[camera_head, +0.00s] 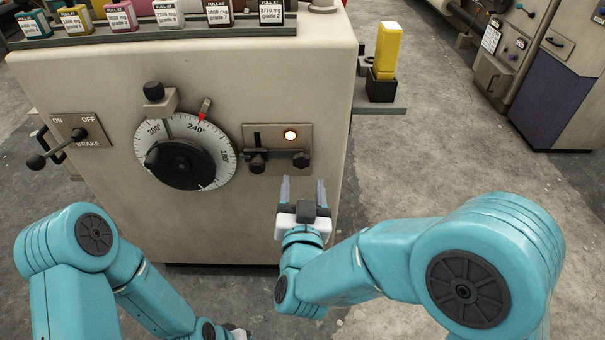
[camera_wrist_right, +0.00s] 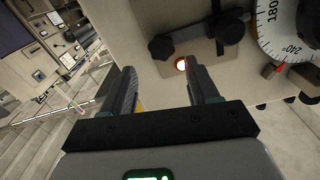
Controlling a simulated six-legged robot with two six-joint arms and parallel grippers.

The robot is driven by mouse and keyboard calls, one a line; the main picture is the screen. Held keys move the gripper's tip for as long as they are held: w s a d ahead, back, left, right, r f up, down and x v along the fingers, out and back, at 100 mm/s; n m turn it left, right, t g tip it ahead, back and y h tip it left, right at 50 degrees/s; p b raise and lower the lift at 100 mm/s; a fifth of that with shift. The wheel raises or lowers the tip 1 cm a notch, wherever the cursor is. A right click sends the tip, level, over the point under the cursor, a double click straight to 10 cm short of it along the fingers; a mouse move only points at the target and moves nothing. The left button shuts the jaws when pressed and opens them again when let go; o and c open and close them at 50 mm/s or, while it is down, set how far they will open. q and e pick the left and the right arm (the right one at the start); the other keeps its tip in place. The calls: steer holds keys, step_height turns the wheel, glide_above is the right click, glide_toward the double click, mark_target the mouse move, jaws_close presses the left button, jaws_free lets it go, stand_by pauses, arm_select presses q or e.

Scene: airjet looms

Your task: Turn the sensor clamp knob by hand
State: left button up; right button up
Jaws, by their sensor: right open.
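A beige panel (camera_head: 290,136) with a lit lamp sits on the machine front, right of the dial. It carries a dark bar with a black knob (camera_head: 257,163) at its left and a smaller black knob (camera_head: 302,160) at its right. Another black knob (camera_head: 154,91) tops a bracket above the dial. No label shows which is the sensor clamp knob. My right gripper (camera_head: 303,188) is open and empty, below the panel's right end. In the right wrist view its fingers (camera_wrist_right: 162,82) stand apart, clear of the knob (camera_wrist_right: 163,47). My left gripper is mostly cut off at the bottom edge.
The white dial (camera_head: 223,160) with a big black hub knob and a brake lever (camera_head: 57,148) are on the machine front (camera_head: 260,215). Coloured boxes line its top. A yellow block (camera_head: 388,50) stands in a black holder at right. Open floor lies beyond.

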mark_target(302, 164)
steer(key=w+p, duration=0.1)
steer(key=w, duration=0.4)
steer(key=shift+w+a, duration=0.1)
steer(key=shift+a, duration=0.05)
steer(key=shift+w, duration=0.25)
arm_select(q)
steer(key=shift+s+r, duration=0.65)
arm_select(e)
steer(key=shift+f, duration=0.1)
arm_select(q)
steer(key=shift+f, duration=0.1)
arm_select(e)
steer(key=c, duration=0.8)
steer(key=o, duration=0.8)
